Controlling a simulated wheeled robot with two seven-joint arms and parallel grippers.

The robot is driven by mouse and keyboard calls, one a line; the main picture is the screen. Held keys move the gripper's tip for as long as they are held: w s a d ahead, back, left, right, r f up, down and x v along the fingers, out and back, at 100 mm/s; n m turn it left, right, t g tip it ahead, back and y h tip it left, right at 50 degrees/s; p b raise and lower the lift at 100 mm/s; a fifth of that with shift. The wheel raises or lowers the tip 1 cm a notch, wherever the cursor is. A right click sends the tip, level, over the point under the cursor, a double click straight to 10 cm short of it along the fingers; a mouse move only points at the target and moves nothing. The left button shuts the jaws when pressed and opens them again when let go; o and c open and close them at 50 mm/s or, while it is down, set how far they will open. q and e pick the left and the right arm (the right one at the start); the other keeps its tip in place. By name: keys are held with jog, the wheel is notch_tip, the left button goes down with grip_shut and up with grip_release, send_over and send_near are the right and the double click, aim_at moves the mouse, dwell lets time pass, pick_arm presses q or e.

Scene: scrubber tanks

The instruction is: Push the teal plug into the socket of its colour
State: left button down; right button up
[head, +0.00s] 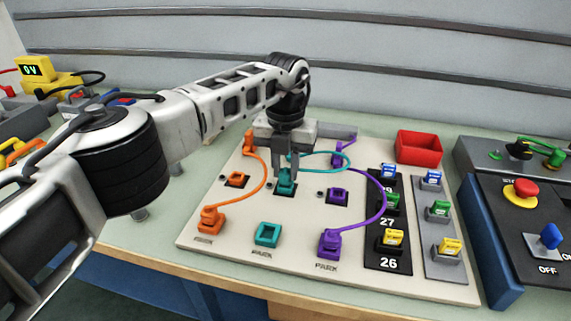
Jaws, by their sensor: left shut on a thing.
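My left gripper (286,170) reaches down over the board and is shut on the teal plug (286,185). The plug is upright in the middle of the upper socket row, between the orange socket (237,180) and the purple socket (338,196). A teal cable (318,154) loops from it to the back of the board. The plug and fingers hide the teal socket, so I cannot tell how deep the plug sits. The teal park holder (267,234) at the front is empty. My right gripper is out of view.
An orange plug (211,219) and a purple plug (330,242) stand in the front park row, with cables arching back. A red bin (419,147) is behind at right. A black panel (388,252) carries small coloured pieces. A console with a red button (520,191) stands far right.

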pick_arm(q)
jog(key=shift+f, duration=0.35)
jog(key=c, duration=1.2)
grip_release()
jog(key=o, duration=0.5)
jog(key=shift+r, duration=0.5)
jog(key=shift+r+p, duration=2.6)
jog(key=shift+r, duration=1.15)
